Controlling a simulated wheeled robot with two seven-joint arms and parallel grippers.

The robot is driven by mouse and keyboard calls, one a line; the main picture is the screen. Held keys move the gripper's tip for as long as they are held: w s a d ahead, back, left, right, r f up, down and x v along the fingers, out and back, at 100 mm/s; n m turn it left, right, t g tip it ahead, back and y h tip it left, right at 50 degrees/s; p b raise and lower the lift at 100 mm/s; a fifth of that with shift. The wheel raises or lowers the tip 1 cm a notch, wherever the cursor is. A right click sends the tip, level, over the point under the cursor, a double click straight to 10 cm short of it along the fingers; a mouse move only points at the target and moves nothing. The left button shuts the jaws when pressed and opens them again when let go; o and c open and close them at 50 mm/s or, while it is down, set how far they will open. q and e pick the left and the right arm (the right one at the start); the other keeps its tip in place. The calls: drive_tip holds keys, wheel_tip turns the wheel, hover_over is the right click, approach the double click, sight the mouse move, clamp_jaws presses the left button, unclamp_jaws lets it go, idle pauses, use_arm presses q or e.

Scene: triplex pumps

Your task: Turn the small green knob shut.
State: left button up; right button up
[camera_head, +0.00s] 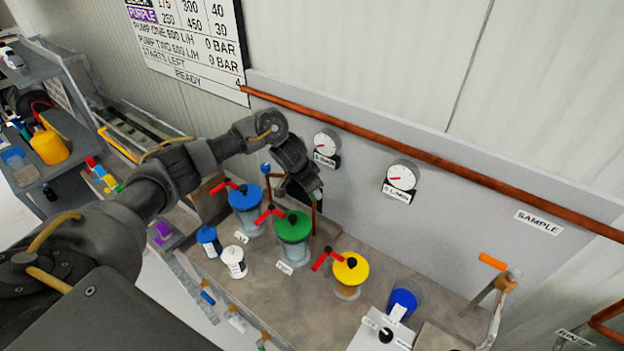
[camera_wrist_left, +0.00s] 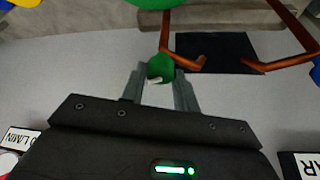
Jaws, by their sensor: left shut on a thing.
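The small green knob (camera_wrist_left: 160,67) shows in the left wrist view between the tips of my left gripper's fingers (camera_wrist_left: 160,84). The gripper is shut on it, with a small pale mark on the knob's near side. In the head view my left gripper (camera_head: 312,190) reaches down from the left, close to the grey back panel and just behind the green-lidded pump (camera_head: 292,226). The knob is hidden behind the gripper and lid there. My right gripper is in neither view.
A blue-lidded pump (camera_head: 246,198) stands left of the green one, a yellow-lidded pump (camera_head: 350,270) right; each has a red handle. Two dial gauges (camera_head: 402,177) sit on the panel below a long copper pipe (camera_head: 430,152). Copper pipes (camera_wrist_left: 185,57) also flank the knob. A blue cup (camera_head: 403,304) stands at front right.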

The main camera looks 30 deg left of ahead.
use_arm(q)
drive_tip(key=shift+d+n+y+p, duration=0.1)
drive_tip(key=shift+n+y+p, duration=0.3)
drive_tip(key=shift+n, duration=0.5)
drive_tip(key=shift+n+t+y, duration=0.3)
drive_tip(key=shift+n, duration=0.7)
drive_tip(key=n+y, duration=0.1)
drive_tip(key=n, duration=0.3)
drive_tip(key=shift+d+y, duration=0.15)
drive_tip(key=shift+y, duration=0.25)
drive_tip(key=shift+w+n+g+y, duration=0.1)
drive_tip(key=shift+n+g+y, duration=0.25)
drive_tip(key=shift+n, duration=0.85)
drive_tip(key=shift+n+g+y, duration=0.15)
drive_tip(key=shift+n+y, duration=0.3)
drive_tip(key=shift+n, duration=0.75)
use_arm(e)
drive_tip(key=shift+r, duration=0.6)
use_arm(q)
drive_tip(key=o, duration=1)
drive_tip(key=shift+d, duration=0.1)
